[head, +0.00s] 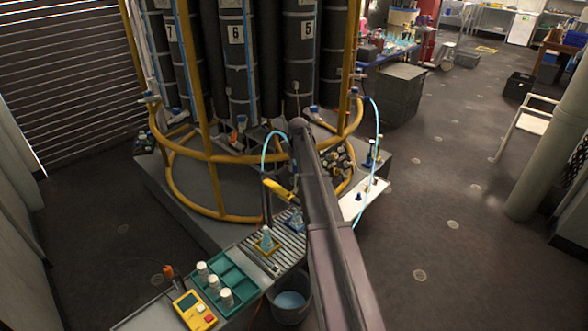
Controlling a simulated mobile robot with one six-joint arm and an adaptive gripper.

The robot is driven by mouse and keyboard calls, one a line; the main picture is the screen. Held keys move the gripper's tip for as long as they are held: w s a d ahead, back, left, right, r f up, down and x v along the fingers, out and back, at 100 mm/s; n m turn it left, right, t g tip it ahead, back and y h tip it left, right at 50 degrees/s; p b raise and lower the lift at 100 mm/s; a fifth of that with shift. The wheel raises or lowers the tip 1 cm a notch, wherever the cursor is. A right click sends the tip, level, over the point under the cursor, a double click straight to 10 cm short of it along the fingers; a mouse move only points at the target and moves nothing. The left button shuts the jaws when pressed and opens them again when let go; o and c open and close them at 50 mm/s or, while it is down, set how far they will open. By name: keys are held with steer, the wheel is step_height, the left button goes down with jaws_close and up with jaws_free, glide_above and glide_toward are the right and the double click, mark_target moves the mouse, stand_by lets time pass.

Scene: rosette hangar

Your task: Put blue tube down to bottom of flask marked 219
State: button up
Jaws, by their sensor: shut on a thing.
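A pale blue tube (275,134) arches up in front of the yellow railing, left of my arm. Its lower left part comes down toward the roller bench. A small flask (266,238) with bluish contents stands on a yellow base on the bench. A dark upright piece (265,204) is above it; I cannot tell whether the tube's end is inside the flask. Another bluish vessel (293,220) stands behind it, partly covered by my arm. No flask number is readable. My arm crosses the middle of the view and hides my gripper.
A yellow piece (278,189) juts out left of my arm. A green tray (240,278) with white-capped jars and a yellow meter (194,310) are in front. A bucket (291,302) stands below the bench. A second blue tube (379,125) hangs right. Open floor lies right.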

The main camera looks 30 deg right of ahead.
steer(key=shift+w+d+f+b, duration=0.25)
steer(key=shift+f+b, duration=0.5)
steer(key=shift+f, duration=0.2)
steer(key=shift+w+d+f+b, duration=0.2)
steer(key=shift+f+b, duration=0.55)
steer(key=shift+f, duration=0.15)
steer(key=shift+w+d+f+b, duration=0.25)
steer(key=shift+f+b, duration=0.5)
steer(key=shift+f, duration=0.35)
steer(key=shift+f+b, duration=1.6)
steer(key=shift+b, duration=0.15)
